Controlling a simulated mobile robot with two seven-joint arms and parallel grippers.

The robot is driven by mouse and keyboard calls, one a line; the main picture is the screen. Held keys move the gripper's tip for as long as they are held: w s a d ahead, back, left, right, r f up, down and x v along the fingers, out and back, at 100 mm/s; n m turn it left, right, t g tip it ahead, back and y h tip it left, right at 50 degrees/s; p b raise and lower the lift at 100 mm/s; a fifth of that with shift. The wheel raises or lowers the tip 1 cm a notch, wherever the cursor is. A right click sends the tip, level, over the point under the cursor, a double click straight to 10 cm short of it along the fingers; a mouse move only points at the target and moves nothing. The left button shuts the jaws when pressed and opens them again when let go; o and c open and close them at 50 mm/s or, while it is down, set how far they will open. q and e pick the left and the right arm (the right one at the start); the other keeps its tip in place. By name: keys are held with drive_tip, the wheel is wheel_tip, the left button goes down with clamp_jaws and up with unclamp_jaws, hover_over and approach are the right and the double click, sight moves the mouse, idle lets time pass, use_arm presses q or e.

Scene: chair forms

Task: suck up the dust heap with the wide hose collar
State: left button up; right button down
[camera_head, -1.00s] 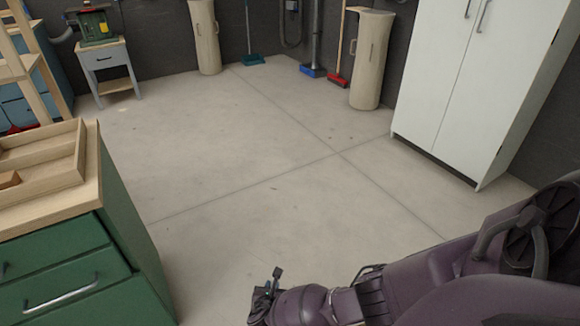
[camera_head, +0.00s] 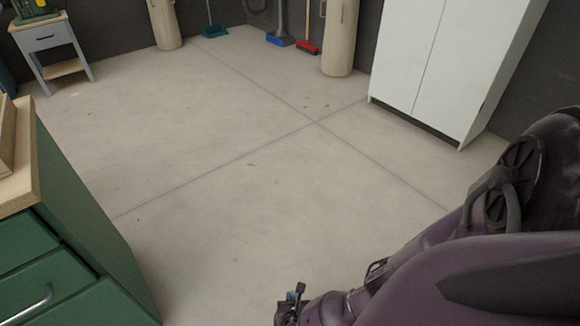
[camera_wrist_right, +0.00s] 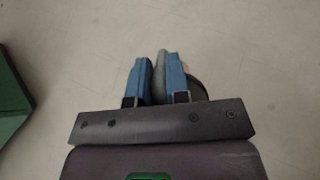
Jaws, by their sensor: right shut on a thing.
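My right gripper (camera_head: 293,302) is low in the head view, over the floor. In the right wrist view its two blue fingers (camera_wrist_right: 158,75) are shut on a narrow grey thing (camera_wrist_right: 159,70). A darker rounded part shows beside the right finger. It may be the hose collar, but most of it is hidden by the fingers and the wrist. I cannot make out a dust heap in either view; only small dark specks show on the floor. My left gripper is not in view.
A green drawer cabinet (camera_head: 75,265) stands at the left, close to me. A white cupboard (camera_head: 440,70) stands at the right. A small side table (camera_head: 50,40), brooms and beige cylinders (camera_head: 340,40) line the back. The pale floor (camera_head: 200,160) between is clear.

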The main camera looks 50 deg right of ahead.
drive_tip(key=shift+w+d+f+b, duration=0.15)
drive_tip(key=shift+d+f+b, duration=0.15)
drive_tip(key=shift+f+b, duration=0.3)
drive_tip(key=shift+w+d+f+b, duration=0.15)
drive_tip(key=shift+d+f+b, duration=0.2)
drive_tip(key=shift+f, duration=0.4)
drive_tip(key=shift+w+d+f+b, duration=0.3)
drive_tip(key=shift+w+f+b, duration=0.1)
drive_tip(key=shift+f+b, duration=0.35)
drive_tip(key=shift+w+d+f, duration=0.1)
drive_tip(key=shift+w, duration=0.15)
drive_tip(key=shift+w+d+f, duration=0.25)
drive_tip(key=shift+f, duration=0.15)
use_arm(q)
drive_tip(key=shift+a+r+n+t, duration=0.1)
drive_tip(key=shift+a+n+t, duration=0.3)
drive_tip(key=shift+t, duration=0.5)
use_arm(e)
drive_tip(key=shift+w+d+f, duration=0.2)
drive_tip(key=shift+d+f, duration=0.1)
drive_tip(key=shift+f, duration=0.35)
drive_tip(key=shift+s, duration=0.1)
